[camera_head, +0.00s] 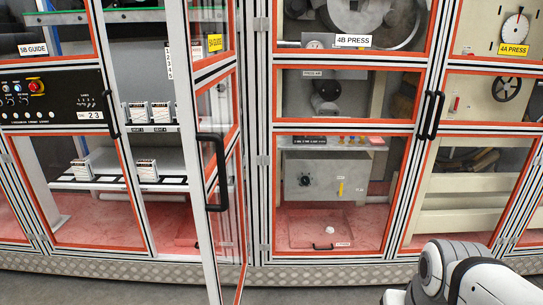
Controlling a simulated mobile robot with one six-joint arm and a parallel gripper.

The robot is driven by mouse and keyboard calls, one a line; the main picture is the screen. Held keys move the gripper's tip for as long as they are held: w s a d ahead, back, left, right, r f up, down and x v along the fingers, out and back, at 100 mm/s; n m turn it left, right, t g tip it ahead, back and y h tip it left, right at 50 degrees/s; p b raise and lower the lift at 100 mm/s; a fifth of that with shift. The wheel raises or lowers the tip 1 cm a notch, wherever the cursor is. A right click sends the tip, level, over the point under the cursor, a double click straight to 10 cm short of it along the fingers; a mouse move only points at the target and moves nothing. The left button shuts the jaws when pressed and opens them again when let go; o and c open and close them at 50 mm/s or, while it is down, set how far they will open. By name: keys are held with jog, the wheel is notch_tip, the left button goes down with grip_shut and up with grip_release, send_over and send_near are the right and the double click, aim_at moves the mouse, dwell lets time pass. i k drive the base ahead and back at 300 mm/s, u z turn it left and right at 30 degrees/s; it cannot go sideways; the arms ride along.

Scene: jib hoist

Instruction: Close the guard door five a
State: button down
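Guard door 5A (194,100) is a tall aluminium-framed leaf with red-edged clear panels and a yellow label (215,43) that seems to read 5A GUIDE. It stands open, swung out toward me from hinges on its right side. Its black bar handle (211,170) is on the free left edge. The opening to the left of the leaf shows shelves with small white stacks (150,113). A white and black part of my arm shows at the bottom right, well apart from the door. My gripper is not in view.
Door 5B (48,48) at left, with a control panel (50,100), looks shut. Door 4B PRESS (352,41) and door 4A PRESS (513,50) at right look shut, with black handles (433,115) between them. A metal plinth (330,274) runs along the floor. Grey floor shows in front.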

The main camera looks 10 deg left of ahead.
aim_at(192, 79)
jog(key=u, duration=0.3)
jog(key=i, duration=0.8)
jog(key=u, duration=0.75)
